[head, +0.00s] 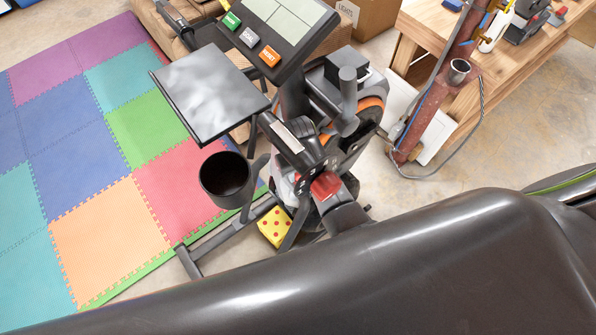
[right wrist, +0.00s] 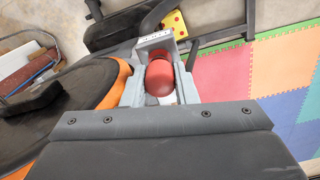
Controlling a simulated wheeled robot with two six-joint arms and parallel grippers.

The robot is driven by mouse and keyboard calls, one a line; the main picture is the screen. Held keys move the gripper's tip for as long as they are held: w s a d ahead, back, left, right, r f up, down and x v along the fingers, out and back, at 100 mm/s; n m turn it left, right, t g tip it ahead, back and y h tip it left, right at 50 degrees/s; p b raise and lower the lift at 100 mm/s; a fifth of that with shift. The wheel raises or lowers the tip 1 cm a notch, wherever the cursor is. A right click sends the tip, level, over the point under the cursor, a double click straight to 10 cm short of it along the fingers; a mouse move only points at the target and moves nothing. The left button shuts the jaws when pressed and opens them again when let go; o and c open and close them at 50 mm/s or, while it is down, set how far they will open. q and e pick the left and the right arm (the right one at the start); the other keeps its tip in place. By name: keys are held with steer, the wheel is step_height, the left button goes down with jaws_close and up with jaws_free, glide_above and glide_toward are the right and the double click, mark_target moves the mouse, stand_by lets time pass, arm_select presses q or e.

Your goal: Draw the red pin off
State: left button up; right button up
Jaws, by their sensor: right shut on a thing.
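The red pin (head: 325,186) sits on the exercise bike's frame, below the console and left of the flywheel. In the right wrist view the red pin (right wrist: 160,78) shows as a rounded red knob between grey finger parts. My right gripper (head: 331,190) reaches it from the lower right and is shut on it. The right gripper's fingers (right wrist: 161,88) lie on both sides of the knob in the right wrist view. The pin's shaft is hidden, so I cannot tell how far in it sits. My left gripper is not in view.
The exercise bike carries a console (head: 283,38), a grey tray (head: 208,88) and a black cup holder (head: 226,178). A yellow dotted block (head: 274,227) lies by its base. Coloured foam mats (head: 95,235) cover the left floor. A wooden bench (head: 455,75) stands at the upper right.

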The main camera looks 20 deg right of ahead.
steer(key=shift+r, duration=1.9)
steer(key=shift+f, duration=0.15)
